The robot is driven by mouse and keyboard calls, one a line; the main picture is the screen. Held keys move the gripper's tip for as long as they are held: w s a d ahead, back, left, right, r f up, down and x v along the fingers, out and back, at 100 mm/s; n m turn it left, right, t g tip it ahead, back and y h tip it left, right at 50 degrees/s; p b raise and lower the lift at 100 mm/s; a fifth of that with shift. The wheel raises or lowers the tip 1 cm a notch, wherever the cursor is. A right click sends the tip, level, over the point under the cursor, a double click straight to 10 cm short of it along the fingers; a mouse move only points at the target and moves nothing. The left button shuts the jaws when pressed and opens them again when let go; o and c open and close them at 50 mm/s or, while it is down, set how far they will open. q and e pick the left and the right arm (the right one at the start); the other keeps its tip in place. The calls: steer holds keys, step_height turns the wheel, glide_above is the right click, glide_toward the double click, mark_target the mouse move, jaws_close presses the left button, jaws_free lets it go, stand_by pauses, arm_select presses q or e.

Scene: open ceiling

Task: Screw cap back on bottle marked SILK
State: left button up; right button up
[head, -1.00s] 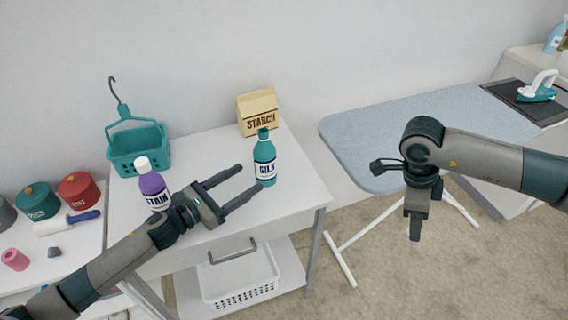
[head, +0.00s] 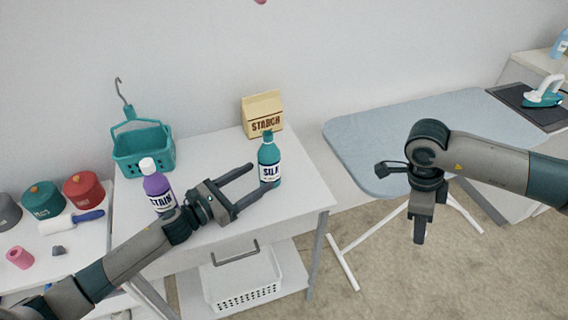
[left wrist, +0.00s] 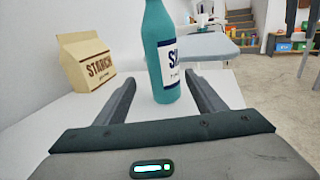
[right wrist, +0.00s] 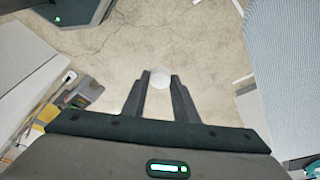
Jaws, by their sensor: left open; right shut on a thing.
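The teal SILK bottle (head: 269,160) stands upright near the right end of the white table; its top looks darker teal. In the left wrist view the bottle (left wrist: 163,50) stands between the fingertips, its top out of frame. My left gripper (head: 261,176) is open and level around the bottle's lower part, with no clear grip on it. My right gripper (head: 419,238) is over the floor, pointing down, right of the table. In the right wrist view it is shut on a small pale round thing, seemingly the cap (right wrist: 159,78).
A purple bottle with a white cap (head: 157,187) stands close to my left wrist. A STARCH bag (head: 262,115) and a teal basket (head: 144,150) stand at the back of the white table (head: 215,150). An ironing board (head: 400,135) is to the right.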

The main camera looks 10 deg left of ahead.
mark_target(261, 175)
arm_select(q)
steer(key=shift+w+d+r+p, duration=0.2)
steer(key=shift+w+d+p, duration=0.1)
steer(key=shift+d+p, duration=0.1)
arm_select(e)
steer(key=shift+r, duration=0.35)
arm_select(q)
steer(key=p+x, duration=0.1)
steer(key=x, duration=0.2)
steer(key=shift+s+d+r, duration=0.15)
steer(key=shift+d, duration=0.05)
arm_select(e)
steer(key=shift+r, duration=0.75)
arm_select(q)
steer(key=shift+w+d+f+p, duration=0.2)
steer(key=shift+w+d+p, duration=0.15)
steer(key=shift+w, duration=0.2)
arm_select(e)
steer(key=shift+r, duration=0.1)
arm_select(q)
steer(key=shift+c, duration=0.6)
steer(key=c, duration=1.2)
steer(key=shift+r, duration=0.1)
